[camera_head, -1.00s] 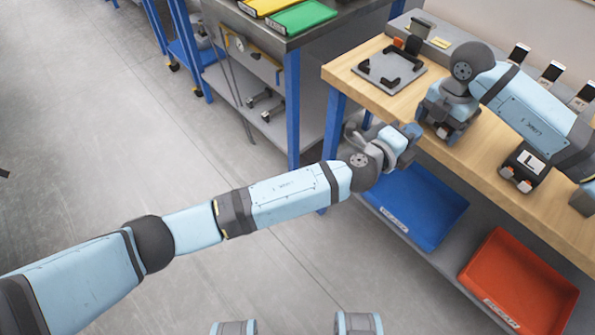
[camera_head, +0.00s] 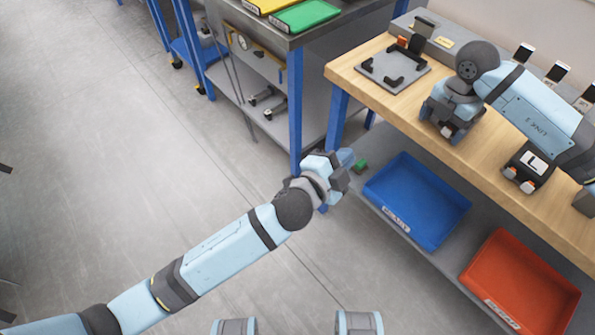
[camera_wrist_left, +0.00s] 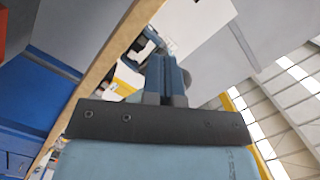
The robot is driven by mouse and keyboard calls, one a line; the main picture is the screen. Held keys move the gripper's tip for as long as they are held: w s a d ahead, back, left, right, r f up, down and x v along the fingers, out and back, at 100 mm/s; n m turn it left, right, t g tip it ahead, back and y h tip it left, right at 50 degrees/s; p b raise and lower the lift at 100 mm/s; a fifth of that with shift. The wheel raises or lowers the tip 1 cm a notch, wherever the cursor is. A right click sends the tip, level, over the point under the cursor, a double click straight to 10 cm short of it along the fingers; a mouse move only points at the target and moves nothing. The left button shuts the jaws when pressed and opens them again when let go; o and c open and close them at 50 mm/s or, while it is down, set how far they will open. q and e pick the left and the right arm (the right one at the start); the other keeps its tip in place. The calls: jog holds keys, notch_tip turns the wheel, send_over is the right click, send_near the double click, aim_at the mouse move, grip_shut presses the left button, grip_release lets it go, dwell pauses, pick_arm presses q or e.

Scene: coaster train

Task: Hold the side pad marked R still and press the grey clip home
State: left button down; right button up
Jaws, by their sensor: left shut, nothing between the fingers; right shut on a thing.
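My left gripper (camera_head: 352,163) is shut and empty, out in front of the bench's front edge. Its closed fingers also show in the left wrist view (camera_wrist_left: 165,80). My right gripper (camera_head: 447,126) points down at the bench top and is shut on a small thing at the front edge. That thing is mostly covered by the gripper, so I cannot read an R on it. I cannot make out the grey clip.
A grey fixture plate (camera_head: 393,70) with black corner holders lies on the wooden bench (camera_head: 488,153). A dark table (camera_head: 330,30) stands behind left.

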pick_arm(q)
jog(key=a+f+n+y, duration=0.3)
jog(key=a+f+n, duration=0.2)
jog(key=a+n, duration=0.2)
jog(key=shift+s+a, duration=0.2)
jog(key=shift+a, duration=1.05)
jog(key=shift+f, duration=0.1)
pick_arm(e)
jog(key=o, duration=0.9)
jog(key=shift+f, duration=0.1)
notch_tip(320, 180, up, 12)
